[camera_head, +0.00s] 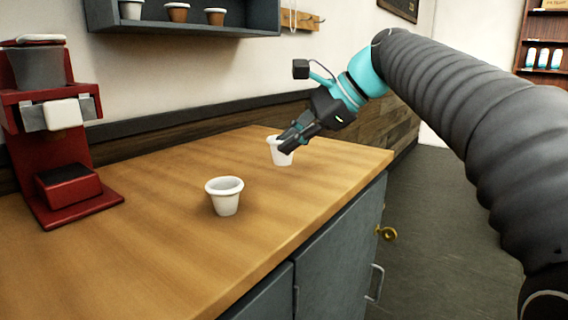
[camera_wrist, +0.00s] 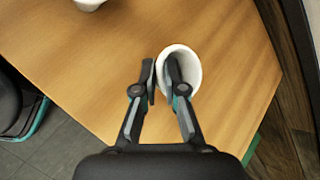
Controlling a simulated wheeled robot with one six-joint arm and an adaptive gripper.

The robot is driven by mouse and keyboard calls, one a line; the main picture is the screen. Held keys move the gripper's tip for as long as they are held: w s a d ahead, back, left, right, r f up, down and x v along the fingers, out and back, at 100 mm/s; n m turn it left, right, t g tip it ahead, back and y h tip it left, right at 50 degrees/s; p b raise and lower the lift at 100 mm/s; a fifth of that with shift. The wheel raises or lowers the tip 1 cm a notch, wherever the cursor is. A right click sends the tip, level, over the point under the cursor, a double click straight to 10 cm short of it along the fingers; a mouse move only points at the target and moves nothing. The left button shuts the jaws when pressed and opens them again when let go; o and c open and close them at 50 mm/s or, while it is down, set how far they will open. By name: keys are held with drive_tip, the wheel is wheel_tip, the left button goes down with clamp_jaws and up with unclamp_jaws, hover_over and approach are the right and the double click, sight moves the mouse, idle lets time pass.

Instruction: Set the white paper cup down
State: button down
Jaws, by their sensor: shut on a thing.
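A white paper cup (camera_head: 279,157) is at my gripper (camera_head: 290,143), near the far right end of the wooden counter (camera_head: 150,240). It also shows in the wrist view (camera_wrist: 191,68). My gripper (camera_wrist: 162,75) is shut on its wall, with one finger inside the cup and the other outside. The cup looks upright, with its base at or very near the counter top; I cannot tell whether it touches. The fingers hide part of its rim and wall in the head view.
A second white cup (camera_head: 225,199) stands upright on the counter, nearer and to the left. A red coffee machine (camera_head: 62,150) stands at the left. A shelf with several small cups (camera_head: 178,13) hangs on the wall. Bare counter surrounds the held cup.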

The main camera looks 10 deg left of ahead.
drive_tip(key=shift+s+a+f, duration=0.15)
drive_tip(key=shift+a+f, duration=0.2)
drive_tip(key=shift+a, duration=0.1)
drive_tip(key=shift+f+b, duration=0.45)
drive_tip(key=shift+f, duration=1.5)
drive_tip(key=c, duration=1.2)
unclamp_jaws()
drive_tip(key=p+v, duration=0.1)
drive_tip(key=v, duration=1.1)
drive_tip(key=s+d+f+n+t+h, duration=0.1)
drive_tip(key=s+d+f+n+h, duration=0.2)
drive_tip(key=s+d+f, duration=0.4)
drive_tip(key=s+d+f+n+t+h, duration=0.2)
drive_tip(key=s+d+f, duration=0.4)
drive_tip(key=f, duration=0.8)
drive_tip(key=s+d+f+n+t+h, duration=0.2)
drive_tip(key=s+d+f+n+h, duration=0.2)
drive_tip(key=s+d+f, duration=0.3)
drive_tip(key=shift+s+d+f+n+h, duration=0.1)
drive_tip(key=shift+d+f+n, duration=0.15)
drive_tip(key=shift+f, duration=0.3)
drive_tip(key=shift+s+d+f+n+h, duration=0.1)
drive_tip(key=shift+s+d+f+n, duration=0.1)
drive_tip(key=shift+f+n, duration=0.25)
drive_tip(key=shift+s+d+f+n+h, duration=0.1)
drive_tip(key=shift+d+f+n, duration=0.1)
drive_tip(key=shift+f, duration=0.45)
